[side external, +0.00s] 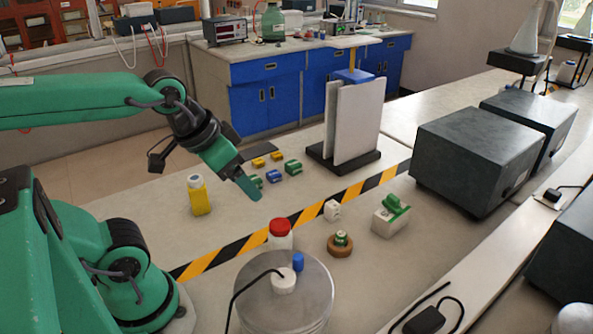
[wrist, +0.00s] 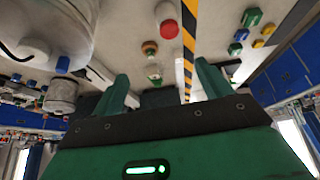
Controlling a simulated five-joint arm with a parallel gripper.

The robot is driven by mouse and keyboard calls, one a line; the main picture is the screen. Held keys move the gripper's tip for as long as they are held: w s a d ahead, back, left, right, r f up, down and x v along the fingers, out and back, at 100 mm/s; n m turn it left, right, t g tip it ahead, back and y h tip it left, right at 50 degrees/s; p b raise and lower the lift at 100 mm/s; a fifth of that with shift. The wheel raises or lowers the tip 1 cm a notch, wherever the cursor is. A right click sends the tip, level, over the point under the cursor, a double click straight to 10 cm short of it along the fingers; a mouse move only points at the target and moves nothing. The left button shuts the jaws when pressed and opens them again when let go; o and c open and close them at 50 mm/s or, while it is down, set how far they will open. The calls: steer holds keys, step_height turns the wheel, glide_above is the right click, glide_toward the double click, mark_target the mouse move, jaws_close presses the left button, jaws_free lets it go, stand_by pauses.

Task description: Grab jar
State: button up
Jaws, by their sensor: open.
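The jar (side external: 281,238) is white with a red lid and stands upright on the bench beside the striped tape. Its lower part is partly hidden by the round metal vessel in front of it. In the wrist view the jar (wrist: 166,18) shows at the top, lid towards me, beyond my fingers. My gripper (side external: 249,188) is above the bench, up and left of the jar in the side view, and apart from it. In the wrist view my gripper (wrist: 160,82) has its two green fingers spread, with nothing held between them.
A round metal vessel (side external: 305,300) stands close in front of the jar. A yellow bottle (side external: 199,196) stands left. Small coloured blocks (side external: 274,176) lie behind my gripper. A brown round piece (side external: 340,249) and a white-green block (side external: 391,220) sit right. Upright panels (side external: 357,118) stand behind.

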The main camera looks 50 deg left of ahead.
steer(key=shift+w, duration=0.1)
steer(key=g, duration=0.5)
glide_above(280, 224)
steer(key=shift+m, duration=0.4)
step_height(280, 224, down, 13)
steer(key=shift+r, duration=0.1)
steer(key=shift+w+a+f+g, duration=0.2)
steer(key=shift+f+g, duration=0.1)
steer(key=shift+f, duration=0.15)
steer(key=shift+s+d+f, duration=0.1)
steer(key=shift+f, duration=1.85)
steer(key=shift+s+d+f, duration=0.1)
steer(key=shift+f, duration=1.85)
steer(key=c, duration=1.3)
